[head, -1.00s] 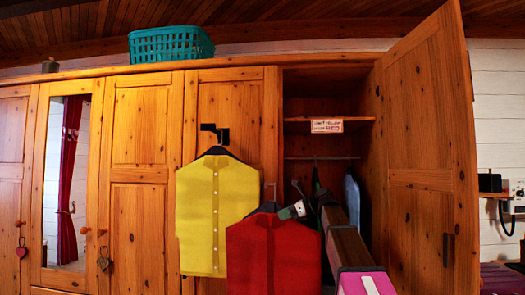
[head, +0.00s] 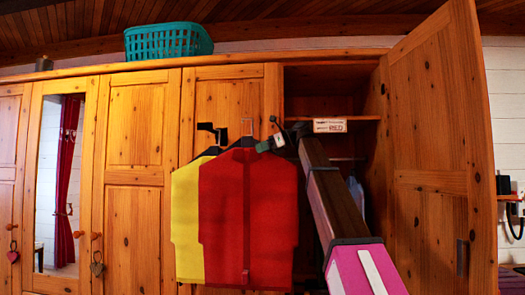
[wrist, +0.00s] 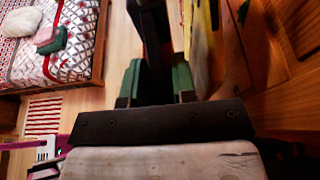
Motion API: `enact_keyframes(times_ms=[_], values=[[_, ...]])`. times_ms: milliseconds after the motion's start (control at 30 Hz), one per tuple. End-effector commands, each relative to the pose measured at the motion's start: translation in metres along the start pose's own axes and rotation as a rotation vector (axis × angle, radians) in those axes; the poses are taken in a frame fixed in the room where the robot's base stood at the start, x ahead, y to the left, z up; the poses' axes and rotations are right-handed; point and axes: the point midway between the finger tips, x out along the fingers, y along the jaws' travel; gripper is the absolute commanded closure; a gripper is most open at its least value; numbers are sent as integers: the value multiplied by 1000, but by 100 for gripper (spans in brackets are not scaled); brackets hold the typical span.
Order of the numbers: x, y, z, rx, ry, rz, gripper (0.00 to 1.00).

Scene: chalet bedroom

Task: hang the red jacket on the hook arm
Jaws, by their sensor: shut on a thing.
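The red jacket (head: 248,225) hangs upright from a black hanger (head: 240,142) whose hook (head: 247,126) points up. My gripper (head: 272,143) is shut on the hanger near its right shoulder. The wrist view shows the dark hanger (wrist: 152,35) between the green finger pads. The black hook arm (head: 212,130) juts from the wardrobe door, just left of the hanger's hook and at about its height. They look apart; the depth gap is unclear. A yellow jacket (head: 187,220) hangs at the hook arm, partly hidden behind the red one.
The wardrobe's right door (head: 430,160) stands open beside my arm. Inside are a shelf with a label reading RED (head: 329,126) and a rail. A teal basket (head: 168,41) sits on top. The wrist view shows a bed (wrist: 60,40) at left.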

Motion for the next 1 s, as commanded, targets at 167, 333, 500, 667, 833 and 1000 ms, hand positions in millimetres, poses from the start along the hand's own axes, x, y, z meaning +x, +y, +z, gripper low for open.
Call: enact_keyframes(times_ms=[167,333,500,667,833,1000], values=[[8,0,4,-1,-2,1,100],[18,0,7,0,-2,1,100],[28,0,11,0,-2,0,100],[38,0,15,0,-2,1,100],[48,-1,19,0,-3,0,100],[59,0,23,0,-2,0,100]])
